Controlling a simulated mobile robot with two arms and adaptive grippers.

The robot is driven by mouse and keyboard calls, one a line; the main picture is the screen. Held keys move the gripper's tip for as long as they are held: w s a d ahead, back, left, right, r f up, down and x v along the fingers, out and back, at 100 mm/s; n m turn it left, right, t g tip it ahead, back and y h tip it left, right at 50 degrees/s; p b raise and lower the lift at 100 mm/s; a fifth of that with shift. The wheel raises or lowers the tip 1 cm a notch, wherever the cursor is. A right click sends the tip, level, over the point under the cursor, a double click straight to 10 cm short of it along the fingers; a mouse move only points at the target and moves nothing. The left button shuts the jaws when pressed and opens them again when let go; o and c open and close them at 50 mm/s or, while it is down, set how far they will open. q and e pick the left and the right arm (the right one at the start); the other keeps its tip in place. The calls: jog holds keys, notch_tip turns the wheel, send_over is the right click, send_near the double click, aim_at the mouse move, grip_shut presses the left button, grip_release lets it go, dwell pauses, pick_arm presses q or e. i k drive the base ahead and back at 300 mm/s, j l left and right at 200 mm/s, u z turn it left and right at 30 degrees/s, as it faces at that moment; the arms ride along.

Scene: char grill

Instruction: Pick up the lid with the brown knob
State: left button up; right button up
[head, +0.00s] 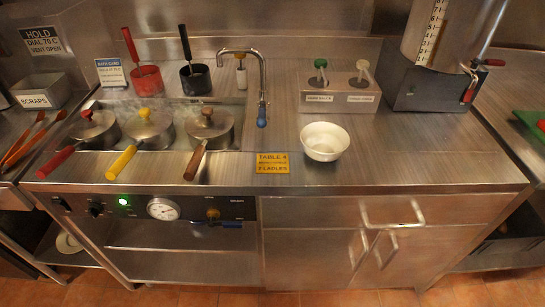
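The lid with the brown knob (212,126) is a grey metal disc. It sits on the rightmost of three pots (218,142) in the steam well at the left of the counter. That pot has a brown handle (195,160) pointing toward the front. The lid with the yellow knob (146,126) is on the middle pot, and the lid with the red knob (90,124) is on the left pot. Neither of my grippers is in view.
A tap (262,90) stands right of the brown-handled pot. Red (147,79) and black (196,80) ladle holders stand behind the pots. A white bowl (324,141) and a yellow card (272,162) are on the counter. The counter's front right is clear.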

aim_at(209, 121)
jog(key=i+j+z, duration=0.2)
jog(key=j, duration=0.5)
jog(key=j+z, duration=0.2)
jog(key=j, duration=0.45)
jog(key=j+z, duration=0.2)
jog(key=j, duration=0.5)
jog(key=k+j+z, duration=0.2)
jog(key=j, duration=0.5)
jog(key=j+z, duration=0.2)
jog(key=j, duration=0.55)
